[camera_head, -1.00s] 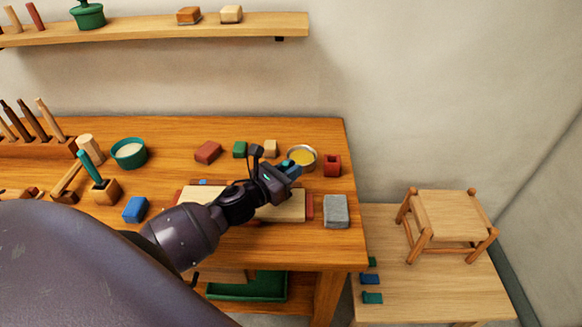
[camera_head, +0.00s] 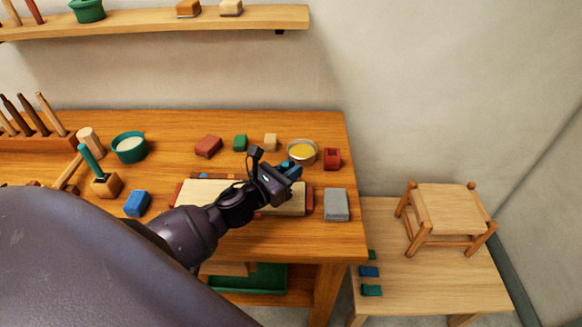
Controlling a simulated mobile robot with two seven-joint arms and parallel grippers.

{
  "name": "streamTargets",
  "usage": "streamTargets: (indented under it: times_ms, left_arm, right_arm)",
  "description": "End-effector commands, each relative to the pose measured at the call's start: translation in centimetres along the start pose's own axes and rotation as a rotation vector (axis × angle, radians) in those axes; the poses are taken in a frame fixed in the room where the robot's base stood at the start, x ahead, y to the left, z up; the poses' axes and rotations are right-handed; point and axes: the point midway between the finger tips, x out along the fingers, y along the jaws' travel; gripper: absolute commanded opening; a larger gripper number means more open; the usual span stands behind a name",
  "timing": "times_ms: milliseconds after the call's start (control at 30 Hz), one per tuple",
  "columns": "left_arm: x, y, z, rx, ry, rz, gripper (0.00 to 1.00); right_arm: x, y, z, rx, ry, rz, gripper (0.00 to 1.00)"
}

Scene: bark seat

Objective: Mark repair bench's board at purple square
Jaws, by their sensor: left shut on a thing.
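The pale board (camera_head: 212,190) lies on the repair bench (camera_head: 330,232), with a red piece (camera_head: 310,201) at its right end and another at its left. My arm covers the board's middle. I see no purple square on the parts of the board that show. My left gripper (camera_head: 291,172) is above the board's right part, shut on a small blue thing that is mostly hidden by the jaws; I cannot tell its shape or whether it touches the board. My right gripper is not in view.
A bowl of yellow stuff (camera_head: 302,151) and a red block (camera_head: 332,158) stand just behind the gripper. A grey block (camera_head: 336,204) sits right of the board. A blue block (camera_head: 137,203) is to its left. A low table (camera_head: 440,285) bears a stool (camera_head: 450,210).

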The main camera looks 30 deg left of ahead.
Motion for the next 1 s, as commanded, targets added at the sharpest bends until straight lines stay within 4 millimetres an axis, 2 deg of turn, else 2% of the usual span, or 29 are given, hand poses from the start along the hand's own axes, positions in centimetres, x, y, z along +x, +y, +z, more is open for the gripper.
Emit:
streamTargets:
  times_ms: [467,1000]
  left_arm:
    - [-0.3,-0.2,-0.3,-0.005,0.009,0.0,0.0]
    - [-0.2,-0.2,4.3,-0.001,0.002,0.0,0.0]
  right_arm:
    - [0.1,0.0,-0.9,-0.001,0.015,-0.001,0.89]
    - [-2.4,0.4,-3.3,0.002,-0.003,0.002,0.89]
